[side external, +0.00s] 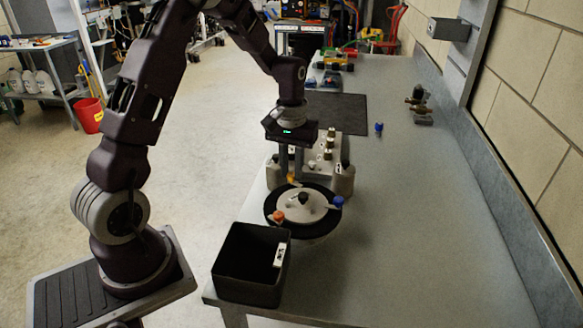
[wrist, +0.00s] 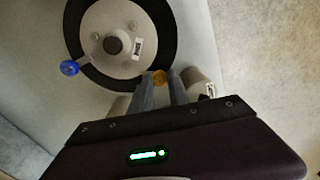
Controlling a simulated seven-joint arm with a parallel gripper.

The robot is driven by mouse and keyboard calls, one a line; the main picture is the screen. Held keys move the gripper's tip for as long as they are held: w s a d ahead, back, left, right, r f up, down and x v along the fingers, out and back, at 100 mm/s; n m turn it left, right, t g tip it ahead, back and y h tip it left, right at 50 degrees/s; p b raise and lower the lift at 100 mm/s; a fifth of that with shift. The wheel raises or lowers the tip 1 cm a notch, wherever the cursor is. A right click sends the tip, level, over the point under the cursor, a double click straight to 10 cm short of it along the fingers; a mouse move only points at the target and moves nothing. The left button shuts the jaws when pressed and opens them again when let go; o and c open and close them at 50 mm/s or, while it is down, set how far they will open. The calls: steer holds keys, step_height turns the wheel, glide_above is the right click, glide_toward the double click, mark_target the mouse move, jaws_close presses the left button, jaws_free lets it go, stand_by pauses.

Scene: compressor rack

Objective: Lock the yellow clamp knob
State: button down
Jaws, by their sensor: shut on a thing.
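The yellow clamp knob (wrist: 159,77) sits at the rim of a round white lid with a black ring (wrist: 91,72). In the side view the yellow knob (side external: 292,178) is at the far edge of the lid (side external: 312,206). My gripper (wrist: 161,85) points at this rim, its two fingers shut on the yellow knob; the fingers partly cover it. In the side view my gripper (side external: 291,174) hangs down over the far side of the lid. A blue knob (side external: 338,202) and an orange knob (side external: 278,216) sit elsewhere on the rim; the blue one also shows in the wrist view (wrist: 69,68).
A black open bin (side external: 240,265) stands at the table's near left corner. Grey cylinders (side external: 343,180) and a panel with brass fittings (side external: 328,148) stand just behind the lid. A small blue part (side external: 379,128) stands farther back. The table's right side is clear.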

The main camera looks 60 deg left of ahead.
mark_target(291, 174)
steer(key=m, duration=0.4)
steer(key=shift+m, duration=2.1)
steer(key=c, duration=1.3)
jaws_free()
steer(key=shift+o, duration=0.2)
step_height(291, 174, up, 7)
steer(key=shift+r, duration=0.1)
